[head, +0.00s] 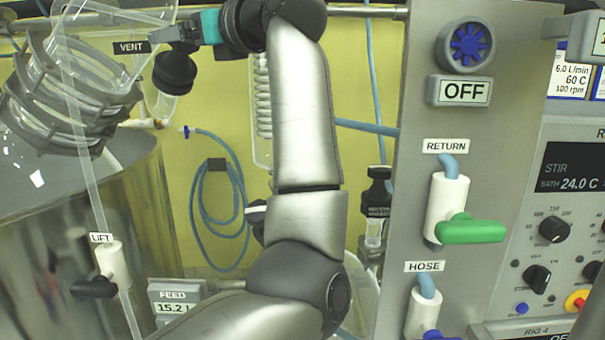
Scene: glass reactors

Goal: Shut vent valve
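The VENT label (131,47) is at the upper left, beside the glass vessel top. A black rounded part (175,74) sits just right of and below the label; I cannot tell whether it is the vent valve's handle or part of my gripper. My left arm rises through the middle and bends left at the top, past a teal band. My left gripper (180,42) is at the label's right, close to or touching the black part. Its fingers are too small and dark to read. The valve's body and handle position are not clear. My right gripper is not in view.
A LIFT valve (112,264) with a black handle is at lower left. A RETURN valve (449,208) with a green handle and a HOSE valve (424,312) are on the grey panel, under an OFF sign (462,91). A blue hose (238,172) hangs behind my arm.

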